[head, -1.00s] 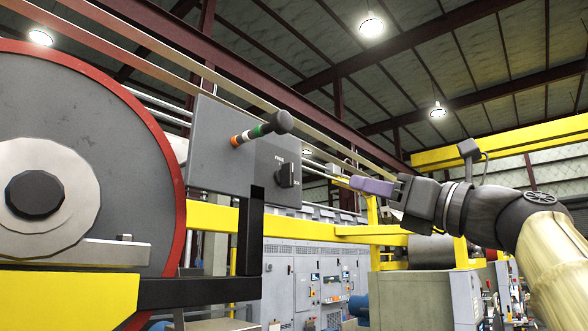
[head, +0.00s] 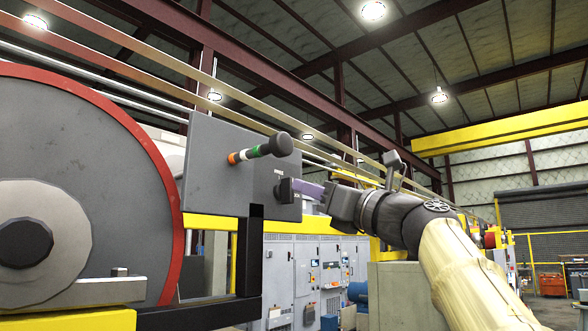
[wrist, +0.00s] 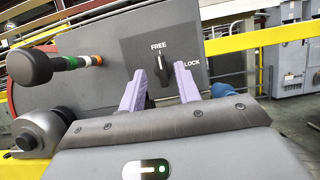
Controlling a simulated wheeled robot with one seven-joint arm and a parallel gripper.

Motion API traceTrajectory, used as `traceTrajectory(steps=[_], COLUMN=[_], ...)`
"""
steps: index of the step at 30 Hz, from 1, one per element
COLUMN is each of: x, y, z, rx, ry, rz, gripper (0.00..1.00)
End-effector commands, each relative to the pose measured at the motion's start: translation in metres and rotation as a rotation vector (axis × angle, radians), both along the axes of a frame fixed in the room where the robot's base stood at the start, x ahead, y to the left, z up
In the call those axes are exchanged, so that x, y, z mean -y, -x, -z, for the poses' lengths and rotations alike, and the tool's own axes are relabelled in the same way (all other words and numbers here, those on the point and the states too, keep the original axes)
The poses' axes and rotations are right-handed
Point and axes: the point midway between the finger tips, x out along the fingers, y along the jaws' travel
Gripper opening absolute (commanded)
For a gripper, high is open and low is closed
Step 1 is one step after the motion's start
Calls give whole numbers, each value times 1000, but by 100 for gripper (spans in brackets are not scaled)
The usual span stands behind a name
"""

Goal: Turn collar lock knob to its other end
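The collar lock knob (head: 284,190) is a black bar-shaped handle on the grey control panel (head: 215,165). In the wrist view the knob (wrist: 163,66) stands nearly upright, pointing to the word FREE, with LOCK to its right. My gripper (head: 299,188) is at the panel's right side, its purple fingers reaching to the knob. In the wrist view my gripper (wrist: 161,70) is open, one finger on each side of the knob, with gaps visible. How deep the fingertips reach around the knob is hard to tell.
A lever with a black ball end and orange, white and green bands (head: 262,149) sticks out of the panel, left of the knob. A large red-rimmed wheel (head: 100,150) stands at the left. A yellow rail (wrist: 265,37) runs behind the panel.

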Motion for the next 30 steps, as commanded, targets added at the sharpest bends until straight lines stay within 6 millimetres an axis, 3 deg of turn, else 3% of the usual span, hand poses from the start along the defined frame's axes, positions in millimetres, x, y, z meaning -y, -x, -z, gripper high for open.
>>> traceTrajectory(steps=[9, 20, 25, 30], x=[-29, -33, -33, -32], y=[-29, -33, -33, -33], z=[-20, -19, -19, -19], rx=[-1, 0, 1, 0], ry=[-1, 0, -1, 0], rz=[-1, 0, 0, 1], gripper=[33, 33, 3, 0])
